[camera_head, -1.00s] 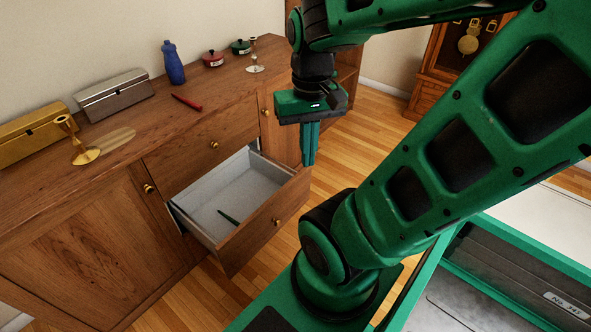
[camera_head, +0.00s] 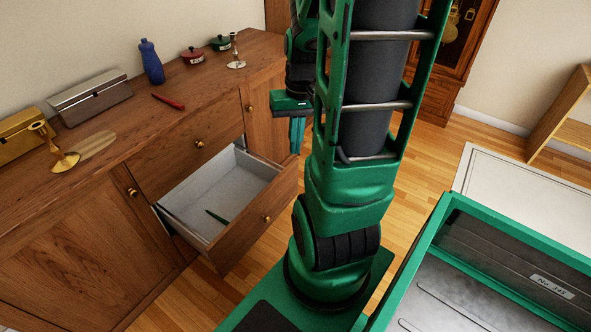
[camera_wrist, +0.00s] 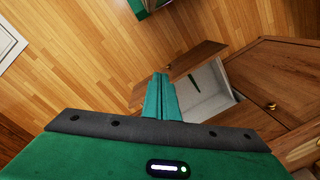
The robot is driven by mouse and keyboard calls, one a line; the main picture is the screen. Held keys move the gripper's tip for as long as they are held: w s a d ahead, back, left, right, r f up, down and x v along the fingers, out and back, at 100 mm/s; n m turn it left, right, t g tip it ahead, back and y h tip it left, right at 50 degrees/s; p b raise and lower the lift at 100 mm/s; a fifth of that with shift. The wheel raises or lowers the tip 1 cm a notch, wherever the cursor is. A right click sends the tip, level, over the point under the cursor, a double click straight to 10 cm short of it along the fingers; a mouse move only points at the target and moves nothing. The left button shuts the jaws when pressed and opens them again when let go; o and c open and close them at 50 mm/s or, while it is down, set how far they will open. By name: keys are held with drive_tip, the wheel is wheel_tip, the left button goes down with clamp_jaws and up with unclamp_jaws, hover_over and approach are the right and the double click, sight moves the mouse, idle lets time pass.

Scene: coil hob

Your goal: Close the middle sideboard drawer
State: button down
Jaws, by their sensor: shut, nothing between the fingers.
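The middle sideboard drawer (camera_head: 238,232) is pulled well out of the wooden sideboard (camera_head: 70,235). Its front is wood with a small brass knob, its inside is pale grey, and a dark green pen-like thing (camera_head: 216,217) lies in it. The drawer also shows in the wrist view (camera_wrist: 202,56), right of the fingers. My gripper (camera_head: 297,150) points down, shut and empty, near the far right corner of the drawer front. In the head view the fingers overlap the floor just beyond that corner; I cannot tell whether they touch it.
On the sideboard top stand a gold box (camera_head: 20,135), a silver box (camera_head: 92,97), candlesticks, a blue bottle (camera_head: 151,62), a red pot (camera_head: 192,56), a green pot (camera_head: 221,43) and a red pen-like thing (camera_head: 168,101). A closed drawer (camera_head: 185,152) is above. Floor is open in front.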

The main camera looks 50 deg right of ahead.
drive_tip(key=w+d+f+m+t, duration=0.1)
drive_tip(key=d+f+m+t, duration=0.4)
drive_tip(key=d+f, duration=0.6)
drive_tip(key=w+d+f+m+t, duration=0.1)
drive_tip(key=d+f+m+t, duration=0.55)
drive_tip(key=f, duration=0.85)
drive_tip(key=n+g, duration=0.2)
drive_tip(key=g, duration=0.1)
approach(290, 170)
wheel_tip(290, 170, down, 4)
drive_tip(key=w, duration=0.2)
drive_tip(key=shift+w+a+t, duration=0.25)
drive_tip(key=shift+w, duration=0.6)
